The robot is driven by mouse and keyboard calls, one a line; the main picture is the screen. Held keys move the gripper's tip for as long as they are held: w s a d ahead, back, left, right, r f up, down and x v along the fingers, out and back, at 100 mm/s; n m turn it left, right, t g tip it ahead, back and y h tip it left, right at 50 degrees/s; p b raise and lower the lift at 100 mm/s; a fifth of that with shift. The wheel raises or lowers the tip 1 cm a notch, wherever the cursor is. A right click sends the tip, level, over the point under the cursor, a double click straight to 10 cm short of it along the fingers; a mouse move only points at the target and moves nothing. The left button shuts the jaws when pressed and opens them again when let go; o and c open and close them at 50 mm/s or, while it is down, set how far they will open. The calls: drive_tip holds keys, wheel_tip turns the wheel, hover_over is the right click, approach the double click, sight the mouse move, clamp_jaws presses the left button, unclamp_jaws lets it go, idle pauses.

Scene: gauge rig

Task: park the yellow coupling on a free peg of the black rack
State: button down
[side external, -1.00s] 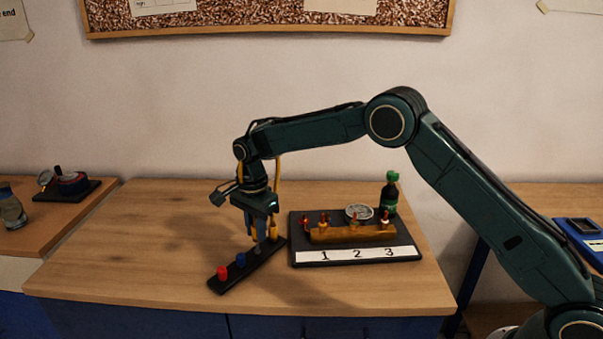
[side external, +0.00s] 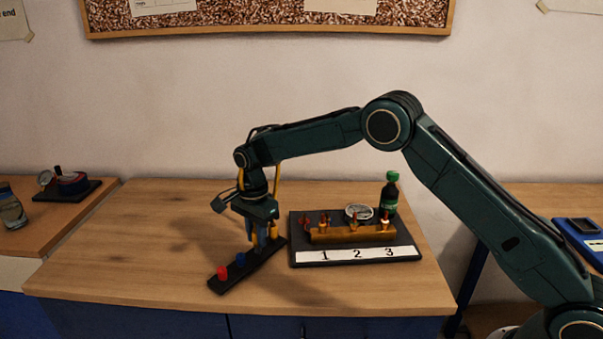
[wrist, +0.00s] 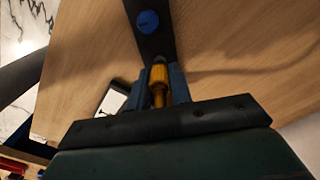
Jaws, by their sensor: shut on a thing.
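My gripper (side external: 260,240) points down over the far part of the black rack (side external: 236,276). In the wrist view, its two blue fingers are shut on the yellow coupling (wrist: 159,76), which sits upright between them. A dark round end shows just beyond the coupling, in line with it; I cannot tell whether the coupling touches or sits over a peg there. The rack also shows in the wrist view (wrist: 158,44). A red coupling (side external: 222,272) and a blue coupling (side external: 241,259) stand on its near part. The fingers hide the pegs under the gripper.
To the right stands a black board (side external: 408,240) with a brass manifold (side external: 345,234), labels 1, 2 and 3, and red-tipped fittings. A round gauge (side external: 359,211) and a dark green-capped bottle (side external: 390,195) are behind it. The table left of the rack is clear.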

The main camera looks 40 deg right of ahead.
drive_tip(key=shift+f, duration=0.8)
idle(0.7)
drive_tip(key=c, duration=0.9)
unclamp_jaws()
drive_tip(key=shift+o, duration=0.2)
drive_tip(key=shift+r, duration=0.15)
wheel_tip(320, 180, up, 12)
drive_tip(key=shift+r, duration=0.75)
